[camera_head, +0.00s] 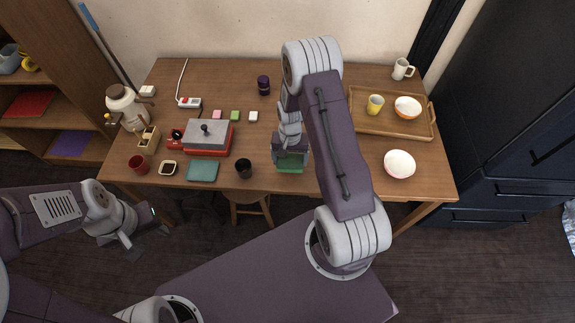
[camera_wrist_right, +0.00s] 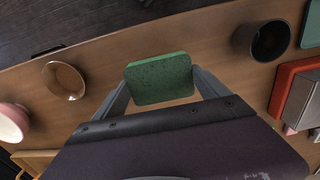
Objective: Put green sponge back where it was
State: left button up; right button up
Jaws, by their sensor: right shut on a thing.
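The green sponge (camera_wrist_right: 160,78) is a speckled block held between the two fingers of my right gripper (camera_wrist_right: 162,88), shut on it. In the head view the sponge (camera_head: 290,168) shows under my right gripper (camera_head: 291,155), near the table's front edge; from these views I cannot tell whether it touches the table (camera_head: 300,190). My left gripper (camera_head: 128,238) is low at the left, off the table and away from the sponge; its finger gap is unclear.
A black cup (camera_head: 244,168) and teal pad (camera_head: 203,171) lie left of the sponge. A red-and-grey box (camera_head: 207,135) stands further left. Small pink, green (camera_head: 235,116) and white blocks lie behind. A bowl (camera_head: 399,164) and wooden tray (camera_head: 385,124) are right. My right arm hides part of the table.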

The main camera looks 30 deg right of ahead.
aim_at(288, 162)
jog(key=shift+w+a+f, duration=0.25)
jog(key=shift+a, duration=0.1)
notch_tip(288, 162, down, 4)
jog(key=shift+s+r, duration=0.15)
jog(key=shift+r, duration=0.1)
jog(key=shift+f, duration=0.3)
jog(key=shift+f, duration=0.15)
jog(key=o, duration=1.3)
